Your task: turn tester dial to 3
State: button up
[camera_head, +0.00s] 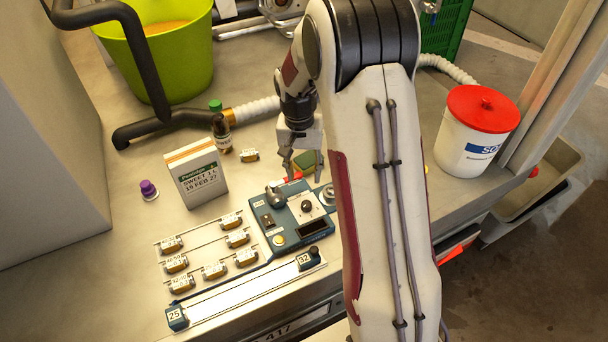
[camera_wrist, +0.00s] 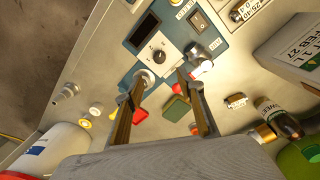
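The blue tester (camera_head: 290,222) sits on the grey bench, with a white dial plate in its face. A small black dial knob (camera_head: 306,206) is on that plate. My gripper (camera_head: 303,172) is above and behind the tester, pointing down. In the wrist view my gripper (camera_wrist: 162,75) is open, its two fingers apart with nothing between the tips. It is not touching the knob.
A switch (camera_head: 267,219), a yellow button (camera_head: 279,240) and metal posts share the tester. A green block (camera_head: 305,161) lies behind it. Several small labelled parts (camera_head: 240,238) lie left, near a white carton (camera_head: 196,173) and brown bottle (camera_head: 222,135). A red-lidded tub (camera_head: 476,130) stands right.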

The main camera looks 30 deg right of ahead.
dwell(0.3)
jog(key=n, duration=0.3)
send_over(306, 203)
jog(key=shift+a+f, duration=0.15)
jog(key=shift+f, duration=0.9)
jog(key=shift+a+f, duration=0.1)
jog(key=shift+f, duration=0.95)
jog(key=shift+f, duration=0.15)
jog(key=shift+d+f, duration=0.2)
jog(key=shift+f, duration=3.5)
grip_shut()
